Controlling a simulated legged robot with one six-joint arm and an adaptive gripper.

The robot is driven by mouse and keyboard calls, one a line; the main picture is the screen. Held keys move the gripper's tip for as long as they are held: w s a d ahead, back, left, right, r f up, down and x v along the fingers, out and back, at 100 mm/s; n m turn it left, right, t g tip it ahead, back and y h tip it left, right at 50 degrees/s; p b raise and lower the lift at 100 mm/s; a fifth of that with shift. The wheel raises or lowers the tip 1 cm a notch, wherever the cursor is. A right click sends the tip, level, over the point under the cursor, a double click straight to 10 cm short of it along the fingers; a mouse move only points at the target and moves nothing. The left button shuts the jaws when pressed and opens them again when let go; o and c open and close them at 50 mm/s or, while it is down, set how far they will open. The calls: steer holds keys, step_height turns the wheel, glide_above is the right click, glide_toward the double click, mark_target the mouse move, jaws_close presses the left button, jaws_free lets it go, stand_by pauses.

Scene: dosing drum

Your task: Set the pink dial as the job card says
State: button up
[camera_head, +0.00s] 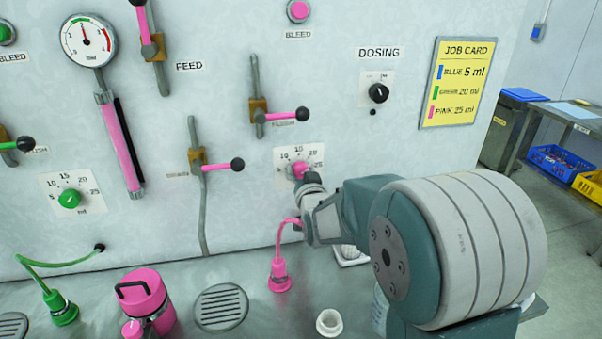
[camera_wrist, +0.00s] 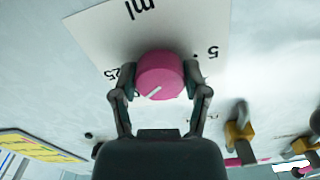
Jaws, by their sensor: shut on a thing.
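The job card (camera_head: 459,83) on the wall reads blue 5 ml, green 20 ml and pink 25 ml. The pink dial (camera_head: 299,169) sits on a white scale plate (camera_head: 283,172). My gripper (camera_wrist: 160,88) is shut on the pink dial (camera_wrist: 160,75), one finger on each side, seen from an upside-down angle. The dial's white mark points down and left in the wrist view, below the "25" at the left; the "5" is at the right. The numbers beyond the dial are hidden there. In the head view my gripper (camera_head: 305,178) partly covers the dial.
A green dial (camera_head: 69,198) and a black dosing knob (camera_head: 378,93) are on the same panel. Valve levers with black knobs (camera_head: 302,114) stick out up and left of the pink dial. A pink canister (camera_head: 145,295) and pink plug (camera_head: 279,275) stand below.

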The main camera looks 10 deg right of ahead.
steer(key=m, duration=0.6)
steer(key=shift+f, duration=0.25)
steer(key=shift+m, duration=0.4)
steer(key=o, duration=1.1)
steer(key=shift+o, duration=0.2)
steer(key=shift+r, duration=0.1)
steer(key=s, duration=1.2)
steer(key=shift+a, duration=0.1)
